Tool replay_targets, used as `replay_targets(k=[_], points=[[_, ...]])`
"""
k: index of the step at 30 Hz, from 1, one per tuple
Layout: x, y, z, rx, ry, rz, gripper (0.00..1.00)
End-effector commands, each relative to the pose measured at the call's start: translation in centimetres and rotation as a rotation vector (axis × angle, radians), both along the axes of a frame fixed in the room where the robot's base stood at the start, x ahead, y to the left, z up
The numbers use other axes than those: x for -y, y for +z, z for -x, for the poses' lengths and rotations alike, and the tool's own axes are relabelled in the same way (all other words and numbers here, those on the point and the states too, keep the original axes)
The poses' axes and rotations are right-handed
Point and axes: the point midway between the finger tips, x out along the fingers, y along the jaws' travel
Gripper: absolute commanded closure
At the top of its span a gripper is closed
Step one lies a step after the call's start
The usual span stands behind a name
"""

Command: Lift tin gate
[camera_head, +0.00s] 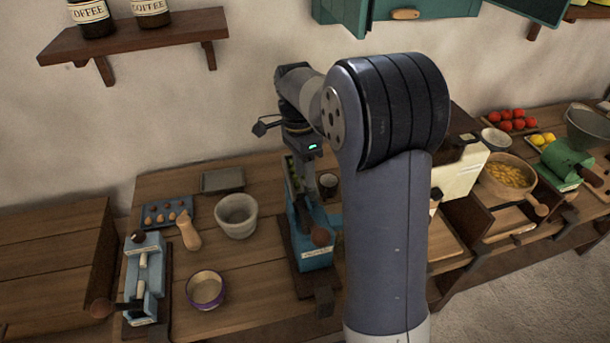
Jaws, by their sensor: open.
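A blue bench device (318,252) stands at the middle of the wooden counter. It has a brown round knob (320,237) at its near end and green pieces showing in its upper part. I cannot tell for sure which part is the tin gate; it may belong to this device. My gripper (302,182) points down over the far part of this device, with its jaws open. It is small in the picture and partly merges with the device, so contact cannot be told. My own arm hides the counter to the right.
A second blue device (148,278) stands at left. A pale bowl (237,214), a purple-rimmed bowl (205,289), a wooden-handled tool (187,232) and a dark cup (328,185) stand around. A shelf (140,38) hangs above left. A pot (507,172) and green device (566,160) are right.

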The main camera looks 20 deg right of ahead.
Motion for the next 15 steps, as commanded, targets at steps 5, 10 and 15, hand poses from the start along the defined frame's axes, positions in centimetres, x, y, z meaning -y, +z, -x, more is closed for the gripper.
replay_targets(k=[5,10,15], points=[[0.1,-1.7,0.3,-0.001,0.0,0.0,0.59],[0.1,-2.1,0.4,-0.001,0.0,0.0,0.59],[0.1,-2.1,0.4,0.0,0.0,0.0,0.59]])
